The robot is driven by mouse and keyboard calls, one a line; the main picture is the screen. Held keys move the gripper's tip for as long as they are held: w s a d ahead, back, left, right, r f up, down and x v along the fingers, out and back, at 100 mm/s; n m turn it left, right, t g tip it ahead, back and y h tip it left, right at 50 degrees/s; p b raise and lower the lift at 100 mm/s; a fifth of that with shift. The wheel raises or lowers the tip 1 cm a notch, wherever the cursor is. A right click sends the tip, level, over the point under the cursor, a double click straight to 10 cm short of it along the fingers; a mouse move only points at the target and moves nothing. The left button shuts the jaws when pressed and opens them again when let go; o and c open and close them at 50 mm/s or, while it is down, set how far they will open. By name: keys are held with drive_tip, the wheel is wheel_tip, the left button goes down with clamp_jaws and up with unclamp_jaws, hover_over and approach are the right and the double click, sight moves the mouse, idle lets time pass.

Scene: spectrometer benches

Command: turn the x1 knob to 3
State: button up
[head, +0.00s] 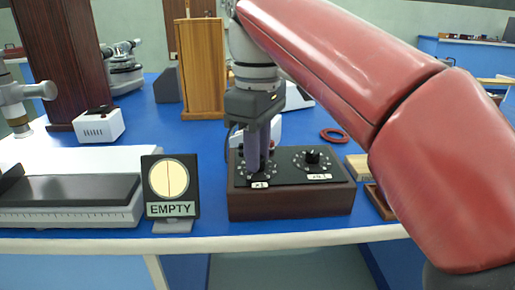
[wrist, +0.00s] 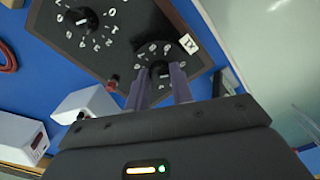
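The x1 knob (wrist: 160,72) is a black dial knob with white digits around it, on the dark top panel of a wooden box (head: 290,203). Its x1 label (head: 260,185) faces the front edge. My gripper (head: 255,165) points straight down over this knob, and its fingers hide most of it in the head view. In the wrist view my gripper (wrist: 160,80) has one finger on each side of the x1 knob, a narrow gap apart. I cannot tell whether they press on it. The knob's pointer reading is not legible.
A second black knob (head: 313,157) with its own dial sits right of the x1 knob. An EMPTY sign (head: 170,194) and a scale-like instrument (head: 75,198) stand to the left. A wooden block (head: 358,166) and a red ring (head: 333,135) lie to the right.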

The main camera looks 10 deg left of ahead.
clamp_jaws()
drive_tip(key=shift+r, duration=0.1)
drive_tip(key=m+p, duration=0.3)
drive_tip(key=shift+r, duration=0.1)
drive_tip(key=m+p, duration=0.1)
drive_tip(key=m, duration=0.3)
drive_tip(key=shift+m, duration=0.4)
drive_tip(key=m, duration=1.1)
drive_tip(key=shift+m, duration=0.4)
